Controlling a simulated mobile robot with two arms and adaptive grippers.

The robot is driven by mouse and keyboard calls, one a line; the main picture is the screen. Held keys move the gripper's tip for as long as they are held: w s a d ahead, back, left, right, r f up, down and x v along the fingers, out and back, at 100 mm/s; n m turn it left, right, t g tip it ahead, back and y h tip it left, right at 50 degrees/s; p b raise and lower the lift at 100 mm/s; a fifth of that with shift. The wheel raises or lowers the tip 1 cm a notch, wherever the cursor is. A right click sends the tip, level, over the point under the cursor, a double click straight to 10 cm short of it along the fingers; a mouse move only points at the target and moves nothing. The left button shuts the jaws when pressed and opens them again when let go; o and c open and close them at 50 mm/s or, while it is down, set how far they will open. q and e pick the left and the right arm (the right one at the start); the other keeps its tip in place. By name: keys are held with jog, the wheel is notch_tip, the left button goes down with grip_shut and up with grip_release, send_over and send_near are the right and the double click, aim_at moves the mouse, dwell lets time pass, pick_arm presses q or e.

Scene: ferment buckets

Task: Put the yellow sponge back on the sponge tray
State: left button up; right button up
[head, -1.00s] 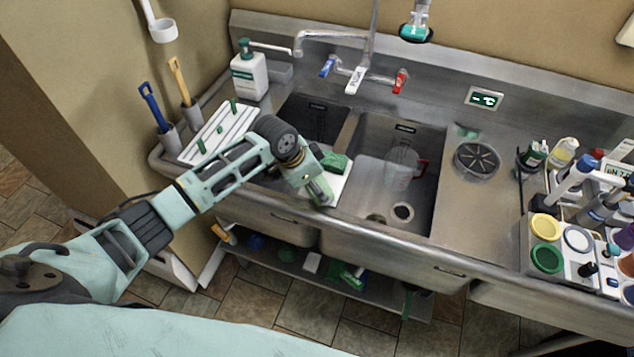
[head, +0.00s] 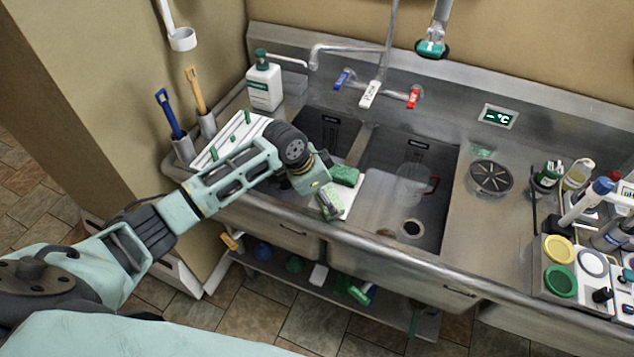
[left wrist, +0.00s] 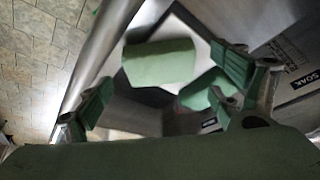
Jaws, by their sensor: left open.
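A small white tray (head: 352,197) lies at the front edge of the sinks, on the divider between the basins. A green-topped sponge (head: 345,174) rests on it. A second, pale green block (head: 329,203) is at its front left, beneath my left gripper (head: 324,196). In the left wrist view, the pale green block (left wrist: 158,62) sits between the spread fingers, with a gap to each finger pad, and the other green piece (left wrist: 205,90) is beside the right pad. No yellow face shows on either piece. My left gripper is open. My right gripper is out of view.
A faucet (head: 368,94) stands behind the basins. A soap bottle (head: 264,84) and brush holders (head: 183,149) are at left. A rack with coloured lids (head: 560,280) crowds the right counter. The right basin (head: 410,190) holds a clear container.

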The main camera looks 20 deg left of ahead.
pick_arm(q)
jog(key=b+v, duration=0.1)
jog(key=v, duration=0.9)
jog(key=shift+b, duration=0.4)
jog(key=s+d+f, duration=0.4)
jog(key=s+f, duration=0.1)
jog(key=s+d+f+n, duration=0.2)
jog(key=s+d+f, duration=0.15)
jog(key=s, duration=0.55)
jog(key=s+a+f+n+y, duration=0.1)
jog(key=s+a+n+y, duration=0.2)
jog(key=s, duration=0.4)
jog(key=s+a+f+n, duration=0.1)
jog(key=s+a+n, duration=0.25)
jog(key=s, duration=0.35)
notch_tip(320, 180, down, 31)
jog(key=s+m+g+b, duration=0.1)
jog(key=b, duration=0.4)
jog(key=s+a+f+g+b, duration=0.1)
jog(key=s+a+f+b, duration=0.2)
jog(key=s+f, duration=1.3)
notch_tip(320, 180, down, 4)
jog(key=shift+a+f+b, duration=0.1)
jog(key=shift+a+b, duration=0.05)
jog(key=shift+b, duration=0.3)
